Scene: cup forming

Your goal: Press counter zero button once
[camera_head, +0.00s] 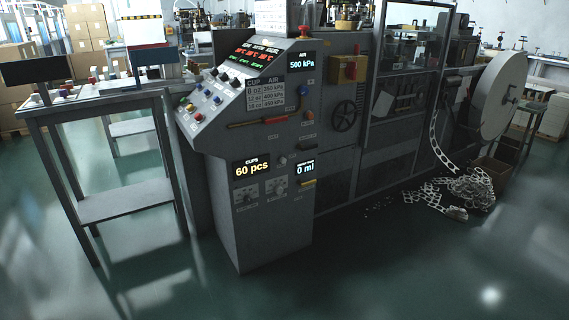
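The cup forming machine's grey control cabinet (262,225) stands in the middle of the view. Its cup counter display (251,168) reads "60 pcs". A small round knob or button (283,160) sits between the counter and a second display (305,168) reading "0 ml". The sloped panel holds several coloured buttons (205,92). I cannot tell which control is the counter zero button. Neither of my grippers is in view.
A grey table (125,207) with a lower shelf stands left of the cabinet. A red emergency-type button (304,31) tops the panel. A large reel (497,92) and a pile of punched strip (468,190) lie right. The floor in front is clear.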

